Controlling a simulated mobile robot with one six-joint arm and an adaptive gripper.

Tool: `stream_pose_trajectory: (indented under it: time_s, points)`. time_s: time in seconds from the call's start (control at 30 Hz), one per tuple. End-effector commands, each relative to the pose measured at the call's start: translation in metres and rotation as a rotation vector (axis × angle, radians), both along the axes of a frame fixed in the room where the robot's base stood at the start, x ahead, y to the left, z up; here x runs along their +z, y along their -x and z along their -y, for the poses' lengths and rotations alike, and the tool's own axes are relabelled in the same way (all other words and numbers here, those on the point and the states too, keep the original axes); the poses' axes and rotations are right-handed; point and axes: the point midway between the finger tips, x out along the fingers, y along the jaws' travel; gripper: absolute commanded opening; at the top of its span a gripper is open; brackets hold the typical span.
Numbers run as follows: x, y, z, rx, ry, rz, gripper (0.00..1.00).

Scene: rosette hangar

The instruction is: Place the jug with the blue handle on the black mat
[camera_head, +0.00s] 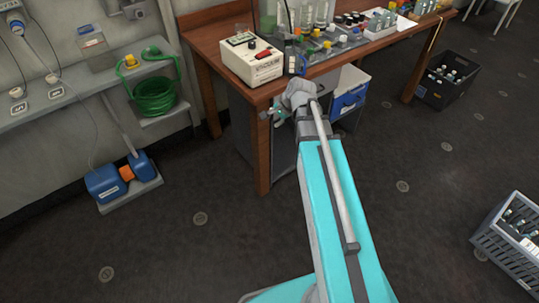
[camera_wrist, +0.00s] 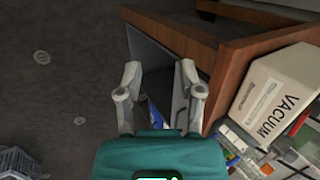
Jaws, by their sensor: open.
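I cannot make out a jug with a blue handle or a black mat for certain in either view. Several small bottles and clear vessels (camera_head: 308,14) stand on the wooden bench (camera_head: 213,30), too small to tell apart. My gripper (camera_head: 270,113) is at the bench's front left corner, close to its edge, partly hidden by my own wrist. In the wrist view my gripper (camera_wrist: 159,82) has its two fingers wide apart with nothing held between them. The bench edge and the dark space under it lie beyond the fingers.
A white vacuum box (camera_head: 252,60) stands at the bench's front left corner. A blue and white bin (camera_head: 349,98) is under the bench. A dark crate (camera_head: 446,80) and a grey crate (camera_head: 512,243) stand on the floor at right. A green hose (camera_head: 155,96) is on the left shelf.

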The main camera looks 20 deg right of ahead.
Motion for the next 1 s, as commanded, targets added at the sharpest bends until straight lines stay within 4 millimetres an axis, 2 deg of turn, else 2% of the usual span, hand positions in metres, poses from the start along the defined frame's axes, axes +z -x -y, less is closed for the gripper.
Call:
stream_pose_trajectory:
  time_s: [0.03,0.23,0.4,0.5,0.7,1.0]
  points:
    - [-0.004,0.015,-0.011,0.095,0.058,-0.014,0.49]
    - [-0.018,0.066,-0.039,0.508,0.280,-0.079,0.49]
    - [-0.024,0.105,-0.051,0.827,0.419,-0.143,0.49]
    - [-0.025,0.121,-0.055,0.964,0.470,-0.175,0.49]
    - [-0.025,0.135,-0.058,1.101,0.514,-0.206,0.49]
    - [-0.025,0.136,-0.058,1.111,0.516,-0.209,0.49]
